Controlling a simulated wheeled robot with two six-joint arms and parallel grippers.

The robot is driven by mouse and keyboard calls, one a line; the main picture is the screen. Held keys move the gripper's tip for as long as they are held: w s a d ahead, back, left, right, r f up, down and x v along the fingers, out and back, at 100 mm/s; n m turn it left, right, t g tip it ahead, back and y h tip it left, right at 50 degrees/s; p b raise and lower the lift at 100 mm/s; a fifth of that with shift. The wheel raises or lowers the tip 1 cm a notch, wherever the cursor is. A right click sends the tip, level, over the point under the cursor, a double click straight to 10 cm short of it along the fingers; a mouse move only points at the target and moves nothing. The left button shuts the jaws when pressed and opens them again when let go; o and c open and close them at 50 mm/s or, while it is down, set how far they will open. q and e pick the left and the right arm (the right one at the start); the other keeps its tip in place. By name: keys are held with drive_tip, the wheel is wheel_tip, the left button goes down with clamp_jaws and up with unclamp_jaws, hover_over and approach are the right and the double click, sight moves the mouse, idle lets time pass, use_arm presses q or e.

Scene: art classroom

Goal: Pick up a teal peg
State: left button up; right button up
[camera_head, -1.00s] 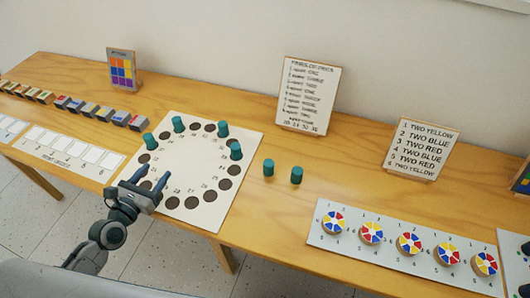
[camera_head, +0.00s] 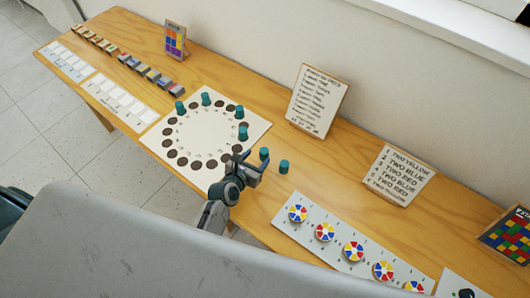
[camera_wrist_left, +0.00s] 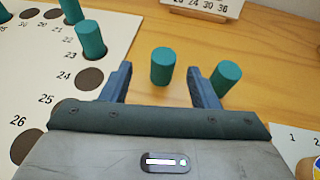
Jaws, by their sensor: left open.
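Two loose teal pegs stand upright on the wooden table right of the white board. The left one (camera_head: 264,153) also shows in the left wrist view (camera_wrist_left: 162,67), beyond and between my fingertips. The right one (camera_head: 284,166) shows in the wrist view (camera_wrist_left: 225,78) just outside my right finger. Several more teal pegs, such as one (camera_head: 242,133), stand on the white board (camera_head: 205,135) with its ring of dark round spots. My left gripper (camera_head: 249,166) is open and empty, close to the two loose pegs. My right gripper is not in view.
A sign with a written list (camera_head: 317,99) stands behind the pegs, and a second sign (camera_head: 399,174) stands to its right. A white strip with colored discs (camera_head: 324,232) lies at the front right. Bare table lies between the signs and the pegs.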

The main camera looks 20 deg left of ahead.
sight(262, 155)
use_arm(q)
drive_tip(key=shift+x, duration=0.8)
drive_tip(key=shift+w+d+f, duration=0.2)
drive_tip(key=shift+w+d, duration=0.05)
drive_tip(key=shift+w, duration=0.15)
drive_tip(key=shift+w+d+f, duration=0.2)
drive_tip(key=shift+w+d, duration=0.05)
drive_tip(key=shift+w, duration=0.15)
drive_tip(key=x, duration=0.4)
drive_tip(key=shift+a+f, duration=0.15)
drive_tip(key=shift+f, duration=0.15)
drive_tip(key=shift+s, duration=0.1)
drive_tip(key=shift+c, duration=0.4)
drive_tip(key=c, duration=1)
